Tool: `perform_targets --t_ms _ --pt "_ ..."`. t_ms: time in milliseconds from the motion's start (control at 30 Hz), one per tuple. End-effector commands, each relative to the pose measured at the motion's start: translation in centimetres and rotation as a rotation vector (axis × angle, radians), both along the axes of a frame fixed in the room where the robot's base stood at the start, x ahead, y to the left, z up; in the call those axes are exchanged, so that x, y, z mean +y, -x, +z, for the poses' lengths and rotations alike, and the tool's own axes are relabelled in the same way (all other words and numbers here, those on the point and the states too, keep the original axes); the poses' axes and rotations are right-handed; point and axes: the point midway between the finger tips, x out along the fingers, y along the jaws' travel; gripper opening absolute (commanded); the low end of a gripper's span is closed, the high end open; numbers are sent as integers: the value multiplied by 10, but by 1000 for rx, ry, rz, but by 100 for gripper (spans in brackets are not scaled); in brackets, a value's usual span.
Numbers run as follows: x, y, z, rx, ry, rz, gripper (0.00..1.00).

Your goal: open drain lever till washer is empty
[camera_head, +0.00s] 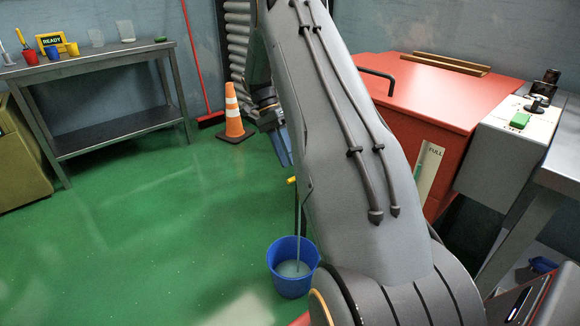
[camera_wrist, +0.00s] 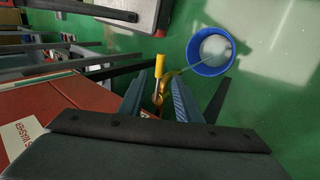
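The red parts washer (camera_head: 440,95) stands at the right, with a white gauge marked FULL (camera_head: 428,170) on its side; its exact level is too small to read. The yellow-handled drain lever (camera_wrist: 160,64) shows beside a brass spout (camera_wrist: 167,78); a bit of yellow also shows in the head view (camera_head: 291,180). A thin stream runs into the blue bucket (camera_wrist: 193,62), which holds pale liquid; the bucket also stands on the floor in the head view (camera_head: 289,283). My gripper (camera_wrist: 158,77) is open, its two blue fingers apart on either side of the lever and spout.
A grey bench (camera_head: 95,58) with cups and a READY sign stands at the back left. An orange cone (camera_head: 233,115) and a red broom (camera_head: 211,118) stand by the wall. A control box (camera_head: 510,140) adjoins the washer. The green floor at left is clear.

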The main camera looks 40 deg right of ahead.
Motion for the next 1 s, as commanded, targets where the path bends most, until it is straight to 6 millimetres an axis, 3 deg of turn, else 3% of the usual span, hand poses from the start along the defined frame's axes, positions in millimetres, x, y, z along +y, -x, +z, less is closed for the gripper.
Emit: perform_targets --t_ms 300,867,1000 --pt "2 -21 30 0 0 1 31" --pt "2 -22 32 0 0 2 31" --pt "15 -22 41 -16 -19 42 31"
